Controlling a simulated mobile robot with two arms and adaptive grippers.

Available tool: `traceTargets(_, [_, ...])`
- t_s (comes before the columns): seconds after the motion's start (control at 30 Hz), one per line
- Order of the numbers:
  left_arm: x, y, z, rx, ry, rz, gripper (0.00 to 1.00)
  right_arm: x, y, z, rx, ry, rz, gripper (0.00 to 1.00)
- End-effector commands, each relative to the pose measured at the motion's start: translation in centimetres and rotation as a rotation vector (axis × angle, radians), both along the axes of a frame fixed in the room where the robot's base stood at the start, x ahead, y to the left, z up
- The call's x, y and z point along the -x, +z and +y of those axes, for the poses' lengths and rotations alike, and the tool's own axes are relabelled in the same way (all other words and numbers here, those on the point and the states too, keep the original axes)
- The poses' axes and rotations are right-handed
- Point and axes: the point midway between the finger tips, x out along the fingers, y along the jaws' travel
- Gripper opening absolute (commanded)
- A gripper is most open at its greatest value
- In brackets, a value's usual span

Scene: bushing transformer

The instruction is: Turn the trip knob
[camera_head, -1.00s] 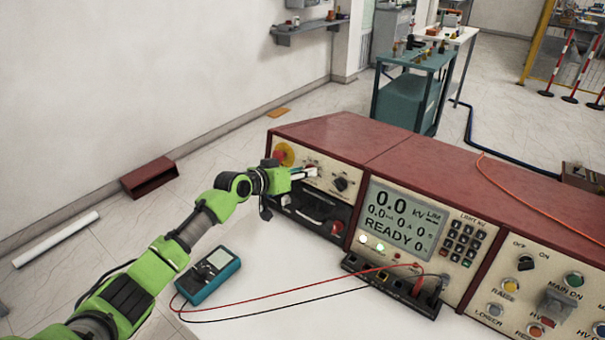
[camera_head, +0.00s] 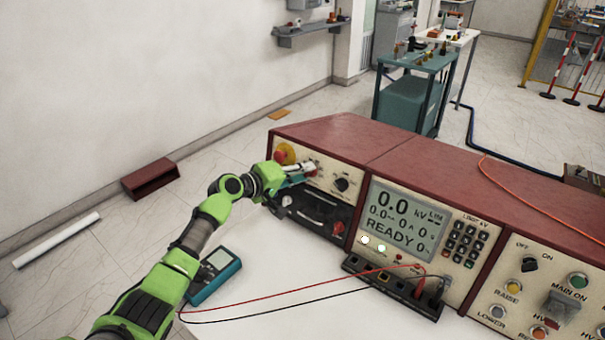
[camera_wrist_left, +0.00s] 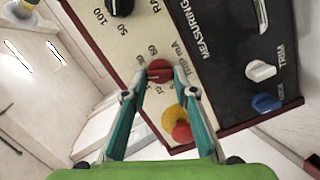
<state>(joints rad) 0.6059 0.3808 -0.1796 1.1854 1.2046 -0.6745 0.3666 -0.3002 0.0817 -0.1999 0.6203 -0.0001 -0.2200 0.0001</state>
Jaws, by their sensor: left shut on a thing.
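The trip knob (camera_wrist_left: 160,72) is a small red knob with a printed scale around it on the cream panel. It shows between my fingertips in the left wrist view. My left gripper (camera_head: 302,173) is at the upper left of the console face in the head view, where the fingers hide the knob. The teal fingers also show in the left wrist view (camera_wrist_left: 160,88), closed on both sides of the knob. My right gripper is in neither view.
A red button on a yellow base (camera_head: 284,154) sits close beside my left gripper. A black knob (camera_head: 342,184) is to its right, and a dark measuring panel (camera_head: 318,212) lies below. A teal meter (camera_head: 213,275) with red and black leads lies on the white table.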

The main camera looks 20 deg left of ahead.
Motion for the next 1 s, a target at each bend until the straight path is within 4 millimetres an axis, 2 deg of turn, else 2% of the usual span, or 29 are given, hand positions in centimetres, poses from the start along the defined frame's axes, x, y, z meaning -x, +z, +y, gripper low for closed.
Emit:
traceTargets(0.23, [0.01, -0.08, 0.04, 0.063, 0.017, 0.024, 0.05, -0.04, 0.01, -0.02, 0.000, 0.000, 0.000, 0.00])
traceTargets(0.73, [0.01, -0.11, 0.05, 0.075, 0.020, 0.029, 0.05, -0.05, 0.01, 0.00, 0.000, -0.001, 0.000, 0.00])
traceTargets(0.77, [0.01, -0.11, 0.05, 0.075, 0.020, 0.029, 0.34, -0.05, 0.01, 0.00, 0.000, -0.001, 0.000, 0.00])
traceTargets(0.8, [0.01, -0.11, 0.05, 0.074, 0.020, 0.028, 0.43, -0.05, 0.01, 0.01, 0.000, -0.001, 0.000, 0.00])
traceTargets(1.0, [0.01, -0.09, 0.05, 0.074, 0.020, 0.028, 0.43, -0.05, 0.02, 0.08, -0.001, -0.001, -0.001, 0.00])
